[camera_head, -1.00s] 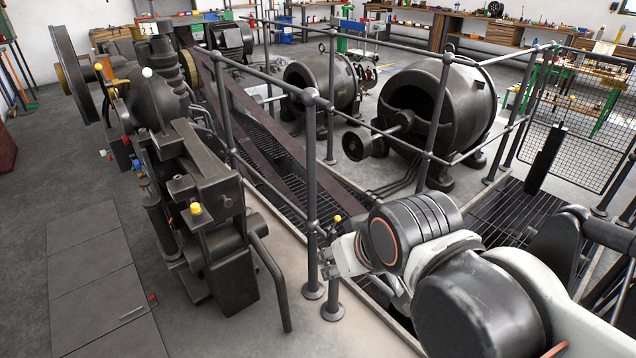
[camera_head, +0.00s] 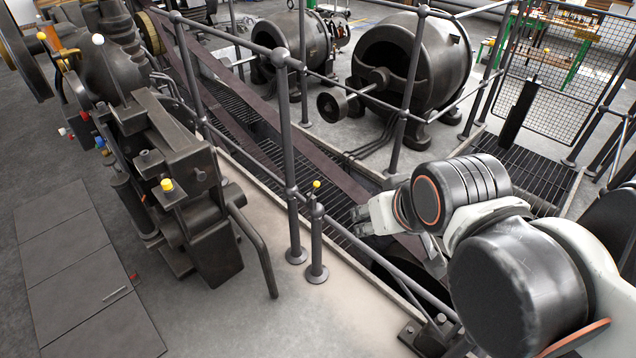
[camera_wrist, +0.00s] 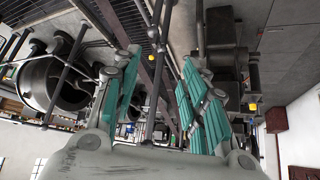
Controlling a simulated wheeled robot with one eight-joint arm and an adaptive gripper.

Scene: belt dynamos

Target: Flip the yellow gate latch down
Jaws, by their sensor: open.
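The yellow gate latch (camera_head: 316,185) is a small yellow knob on a lever, sticking up at the top of a short dark post (camera_head: 317,240) beside the taller railing post. My gripper (camera_head: 362,218) is to the right of this post in the head view, apart from the latch, its fingers pointing left. In the wrist view my gripper (camera_wrist: 160,62) shows two teal-padded fingers spread wide, with nothing held between them. That view is upside down; I cannot tell for sure which yellow speck there is the latch.
The grey railing (camera_head: 288,150) runs between the bare floor and the grated pit. A dark engine (camera_head: 185,190) with its own yellow cap (camera_head: 167,185) stands to the left. Large dynamos (camera_head: 410,70) stand behind. The floor in front of the posts is clear.

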